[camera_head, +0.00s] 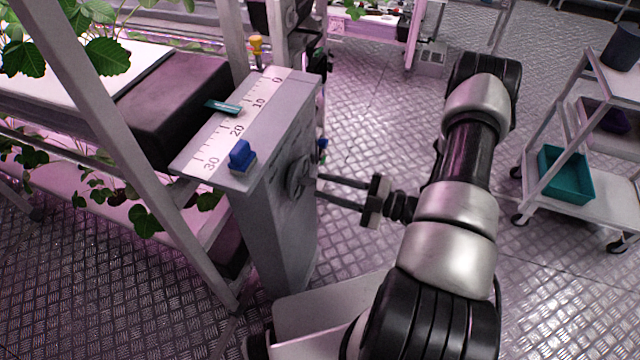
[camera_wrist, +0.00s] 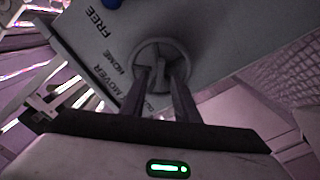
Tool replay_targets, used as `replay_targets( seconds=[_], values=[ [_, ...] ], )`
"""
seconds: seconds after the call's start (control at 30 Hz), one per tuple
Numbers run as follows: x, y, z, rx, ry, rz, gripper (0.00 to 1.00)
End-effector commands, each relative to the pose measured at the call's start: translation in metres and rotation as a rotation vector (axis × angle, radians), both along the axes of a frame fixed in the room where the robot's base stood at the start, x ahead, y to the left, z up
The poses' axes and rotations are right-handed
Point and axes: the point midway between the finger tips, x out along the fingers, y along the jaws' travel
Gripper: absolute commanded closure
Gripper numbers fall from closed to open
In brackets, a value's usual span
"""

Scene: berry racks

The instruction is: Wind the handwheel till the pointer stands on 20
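The handwheel (camera_head: 298,178) is on the right-hand face of a grey box (camera_head: 270,225); in the wrist view the wheel (camera_wrist: 160,52) is a round rim with a bar inside. The two fingers of my gripper (camera_head: 318,187) reach the wheel, one each side of its middle, with a gap between them. I cannot tell whether they press on it. A white scale (camera_head: 200,160) marked 0, 10, 20, 30 lies on the box top. The teal pointer (camera_head: 223,107) stands between 10 and 20. A blue block (camera_head: 241,155) sits beside the scale near 30.
A plant rack (camera_head: 140,150) stands close on the left, its dark tray near the scale. A yellow-topped knob (camera_head: 256,45) is behind the box. A white trolley (camera_head: 610,205) with a teal bin (camera_head: 566,175) stands at the right. The floor between is clear.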

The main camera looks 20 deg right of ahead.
Motion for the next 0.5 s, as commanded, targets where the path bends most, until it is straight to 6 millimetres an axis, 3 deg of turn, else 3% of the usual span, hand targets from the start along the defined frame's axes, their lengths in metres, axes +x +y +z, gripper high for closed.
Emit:
replay_targets(
  seconds=[0.2, 0.5],
  values=[
    [0.013, 0.017, 0.0, -0.001, 0.0, -0.001, 0.72],
    [0.015, 0.02, 0.0, -0.001, 0.0, -0.001, 0.72]
  ],
)
